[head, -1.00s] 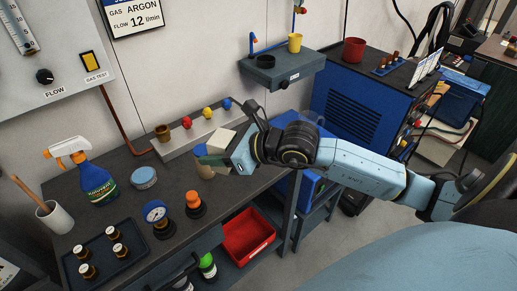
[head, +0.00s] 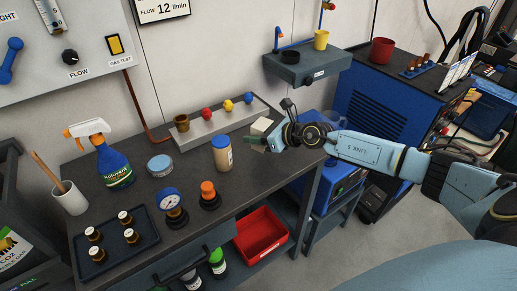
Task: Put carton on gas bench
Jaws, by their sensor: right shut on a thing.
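The carton (head: 261,126) is a small cream box, partly hidden by my right gripper (head: 264,138). My right gripper is shut on it near the back right part of the dark gas bench (head: 140,187). I cannot tell whether the carton touches the bench top or hangs just above it. My left gripper is out of view.
A bottle with a blue cap (head: 222,154) stands just left of the carton. A rail with coloured knobs (head: 215,124) runs behind. A spray bottle (head: 112,163), round tin (head: 160,165), gauge (head: 170,203) and vial tray (head: 118,243) occupy the bench's left and front.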

